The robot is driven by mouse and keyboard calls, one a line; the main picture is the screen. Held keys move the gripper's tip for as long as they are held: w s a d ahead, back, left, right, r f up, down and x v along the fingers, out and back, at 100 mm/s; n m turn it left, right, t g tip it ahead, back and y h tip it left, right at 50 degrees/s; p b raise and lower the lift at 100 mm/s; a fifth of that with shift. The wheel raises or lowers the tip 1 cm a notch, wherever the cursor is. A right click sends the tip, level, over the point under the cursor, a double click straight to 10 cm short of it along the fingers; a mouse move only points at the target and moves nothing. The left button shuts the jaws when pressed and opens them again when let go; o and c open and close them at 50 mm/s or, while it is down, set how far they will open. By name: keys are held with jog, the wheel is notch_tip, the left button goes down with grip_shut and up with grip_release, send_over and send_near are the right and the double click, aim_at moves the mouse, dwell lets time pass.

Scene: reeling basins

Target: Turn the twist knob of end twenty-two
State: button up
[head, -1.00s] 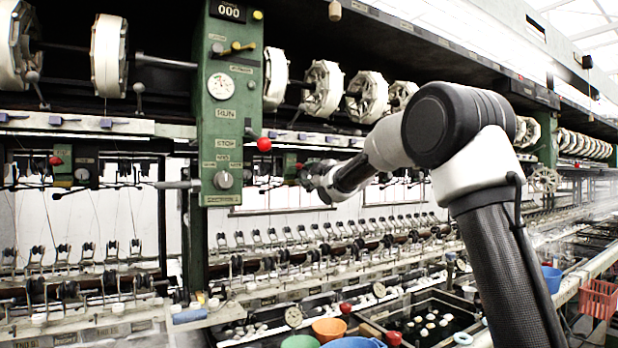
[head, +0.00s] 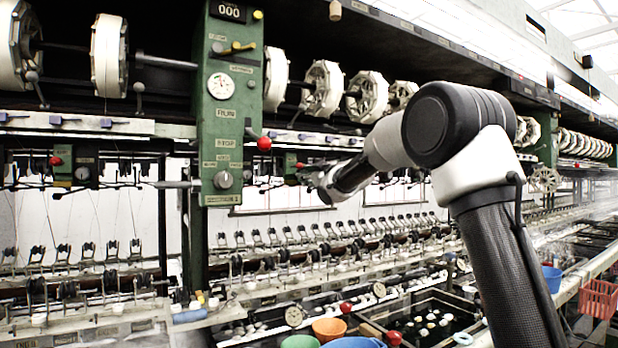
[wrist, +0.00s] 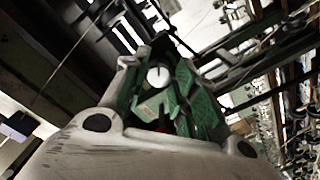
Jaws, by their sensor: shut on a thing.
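My gripper (head: 312,176) reaches in front of the machine, just right of the green post, against a small green box (head: 290,166) with a red button. In the wrist view the pale round twist knob (wrist: 158,77), with a dark mark on its face, sits on the green box between my finger parts. My gripper (wrist: 158,72) is shut on the knob. In the head view my fingers hide the knob. I cannot read an end number on this box.
The green post (head: 222,110) with dials, a red-ball lever (head: 264,143) and a larger grey knob (head: 223,180) stands just left. White reels (head: 322,88) hang above. Basins and colored bowls (head: 329,328) lie below. Another small green box (head: 62,168) is at far left.

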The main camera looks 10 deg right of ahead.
jog(key=m, duration=1)
jog(key=shift+a+f+m, duration=0.15)
jog(key=shift+m, duration=0.45)
jog(key=o, duration=1)
jog(key=shift+o, duration=0.2)
jog(key=shift+s, duration=0.15)
